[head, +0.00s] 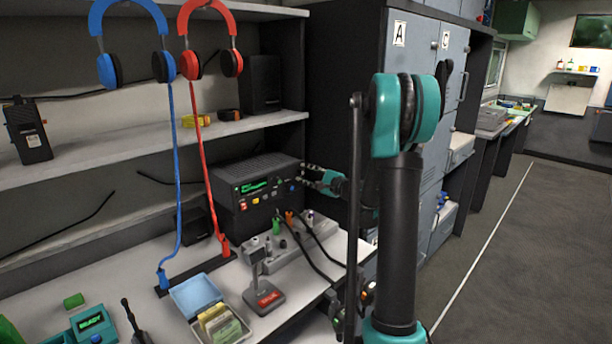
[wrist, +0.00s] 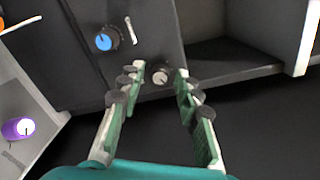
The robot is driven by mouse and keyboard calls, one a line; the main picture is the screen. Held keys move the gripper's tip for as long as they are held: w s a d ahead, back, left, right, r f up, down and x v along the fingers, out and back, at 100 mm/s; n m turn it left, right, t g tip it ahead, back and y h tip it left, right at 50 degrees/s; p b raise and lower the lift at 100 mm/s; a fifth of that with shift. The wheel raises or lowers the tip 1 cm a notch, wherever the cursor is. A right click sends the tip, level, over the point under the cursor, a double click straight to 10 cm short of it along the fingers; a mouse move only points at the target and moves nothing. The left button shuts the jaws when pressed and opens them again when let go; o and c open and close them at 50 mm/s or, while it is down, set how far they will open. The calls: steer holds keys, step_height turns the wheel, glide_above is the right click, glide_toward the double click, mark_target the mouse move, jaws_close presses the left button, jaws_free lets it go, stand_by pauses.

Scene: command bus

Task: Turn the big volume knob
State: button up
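A black radio unit (head: 255,190) with a green display sits on the desk below the shelf in the head view. In the wrist view, its dark front carries a blue-capped knob (wrist: 104,41) beside a small light-coloured switch (wrist: 129,30). A grey-capped knob (wrist: 160,77) shows between the fingertips of my gripper (wrist: 161,70). No label shows which knob is the big volume knob. In the head view my gripper (head: 307,177) is at the radio's right end, fingers pointing towards it. My gripper is open; I cannot tell whether the fingers touch the knob.
A purple knob (wrist: 18,128) on a light panel is at left in the wrist view. In the head view a grey box with plugs and cables (head: 290,245) lies below the radio. Red headphones (head: 210,35) with a hanging red cable are left of my gripper. Grey lockers (head: 410,60) stand behind my arm.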

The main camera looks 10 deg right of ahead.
steer(key=shift+d, duration=0.1)
steer(key=v, duration=1.2)
